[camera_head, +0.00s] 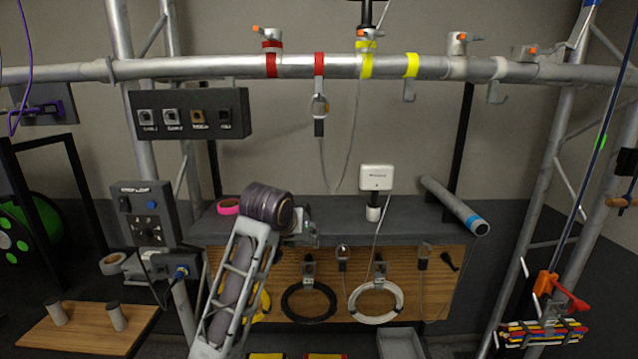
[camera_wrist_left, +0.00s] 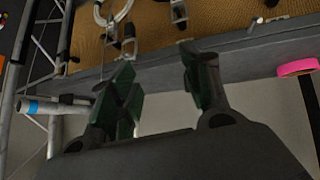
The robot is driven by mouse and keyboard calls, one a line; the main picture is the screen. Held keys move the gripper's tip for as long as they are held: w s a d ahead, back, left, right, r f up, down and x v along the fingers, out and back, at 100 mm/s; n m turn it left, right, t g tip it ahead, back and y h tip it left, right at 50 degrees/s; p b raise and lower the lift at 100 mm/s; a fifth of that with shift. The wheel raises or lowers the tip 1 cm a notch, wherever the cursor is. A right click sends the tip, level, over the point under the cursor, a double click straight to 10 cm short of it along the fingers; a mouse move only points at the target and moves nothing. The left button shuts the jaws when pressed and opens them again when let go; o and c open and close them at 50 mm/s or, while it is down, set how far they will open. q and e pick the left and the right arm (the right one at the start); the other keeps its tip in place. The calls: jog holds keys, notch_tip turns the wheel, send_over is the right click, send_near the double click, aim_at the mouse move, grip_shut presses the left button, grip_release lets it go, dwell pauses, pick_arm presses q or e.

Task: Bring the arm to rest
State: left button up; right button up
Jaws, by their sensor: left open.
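My left arm (camera_head: 235,280) reaches up from the bottom of the head view, to the left of centre. Its left gripper (camera_head: 305,232) is partly hidden behind the wrist, near the front edge of the dark shelf (camera_head: 335,212). In the left wrist view the left gripper (camera_wrist_left: 158,80) has its two green-padded fingers apart with nothing between them. The shelf's edge and the wooden panel lie beyond the fingertips. My right gripper shows in neither view.
A pink tape roll (camera_head: 229,205), a white box device (camera_head: 376,178) and a grey tube (camera_head: 455,205) are on the shelf. Below, a black cable coil (camera_head: 308,318) and a white coil (camera_head: 376,316) hang on the wooden panel (camera_head: 420,285). A metal truss bar (camera_head: 210,67) crosses above.

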pick_arm(q)
jog(key=s+a+f+g, duration=0.1)
jog(key=s+a+f, duration=0.3)
jog(key=s+f, duration=0.4)
jog(key=s+a+f+g+y, duration=0.1)
jog(key=s+a+f, duration=0.4)
jog(key=f, duration=0.5)
jog(key=s+a+f+g, duration=0.1)
jog(key=s+a+f, duration=0.3)
jog(key=s+f, duration=0.4)
jog(key=s+a+f+g+y, duration=0.1)
jog(key=s+a+f, duration=0.2)
jog(key=s, duration=0.3)
jog(key=s+a+f+g+y, duration=0.1)
jog(key=s+a+f, duration=0.1)
jog(key=s+f, duration=0.35)
jog(key=s+f+m+g, duration=0.1)
jog(key=s+f, duration=0.2)
jog(key=f, duration=2.8)
jog(key=s+a+f, duration=0.2)
jog(key=s+f, duration=0.8)
jog(key=s, duration=0.1)
jog(key=s+a+f+g, duration=0.1)
jog(key=s+a+f, duration=0.1)
jog(key=s+f, duration=0.8)
jog(key=shift+s, duration=0.95)
jog(key=shift+o, duration=0.4)
